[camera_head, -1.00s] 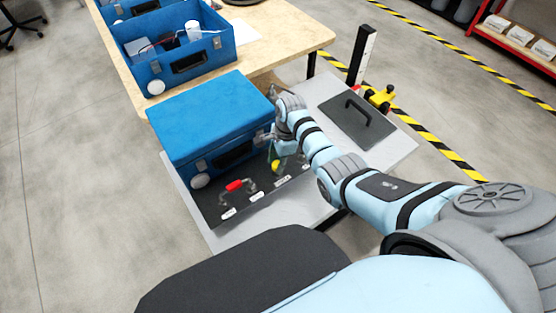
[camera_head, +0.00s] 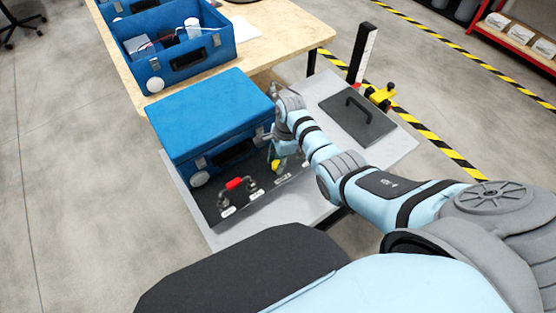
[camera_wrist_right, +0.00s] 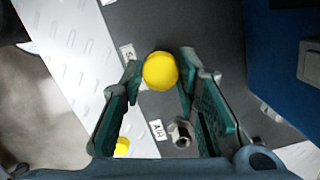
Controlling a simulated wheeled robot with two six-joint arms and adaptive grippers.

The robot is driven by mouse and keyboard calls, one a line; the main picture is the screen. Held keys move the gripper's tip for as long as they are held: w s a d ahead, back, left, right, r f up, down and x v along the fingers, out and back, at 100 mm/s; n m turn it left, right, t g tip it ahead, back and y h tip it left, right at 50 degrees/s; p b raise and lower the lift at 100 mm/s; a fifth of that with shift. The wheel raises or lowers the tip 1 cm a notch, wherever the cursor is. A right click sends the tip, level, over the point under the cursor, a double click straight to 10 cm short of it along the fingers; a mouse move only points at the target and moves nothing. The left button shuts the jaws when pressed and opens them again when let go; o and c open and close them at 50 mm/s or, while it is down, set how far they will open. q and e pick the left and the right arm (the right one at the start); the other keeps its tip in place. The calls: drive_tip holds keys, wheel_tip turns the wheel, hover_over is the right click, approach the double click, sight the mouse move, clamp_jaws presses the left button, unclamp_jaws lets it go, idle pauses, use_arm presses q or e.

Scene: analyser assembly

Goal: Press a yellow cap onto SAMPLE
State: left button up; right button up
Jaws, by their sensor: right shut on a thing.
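The yellow cap (camera_wrist_right: 160,71) is between the fingertips of my right gripper (camera_wrist_right: 161,73), which is shut on it. In the head view the cap (camera_head: 276,167) is low in front of the blue case, over the black panel. A white label (camera_wrist_right: 127,52) starting with S lies beside the cap, partly hidden by a finger. The SAMPLE fitting itself is hidden behind the cap and fingers, so I cannot tell whether they touch. A bare metal fitting (camera_wrist_right: 180,133) stands by the AIR label (camera_wrist_right: 157,130). My left gripper is not in view.
The closed blue case (camera_head: 210,115) stands right behind the black panel (camera_head: 212,212). A red part (camera_head: 235,184) sits on fittings at the panel's left. Another yellow piece (camera_wrist_right: 122,147) lies near the left finger. A black plate with a handle (camera_head: 352,122) lies at the right.

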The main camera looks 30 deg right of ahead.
drive_tip(key=shift+f+b, duration=0.3)
drive_tip(key=shift+f, duration=0.2)
drive_tip(key=o, duration=0.8)
drive_tip(key=shift+o, duration=0.2)
wheel_tip(320, 180, up, 12)
drive_tip(key=d, duration=0.1)
drive_tip(key=shift+s+d, duration=0.15)
drive_tip(key=shift+d, duration=0.25)
drive_tip(key=shift+f, duration=0.15)
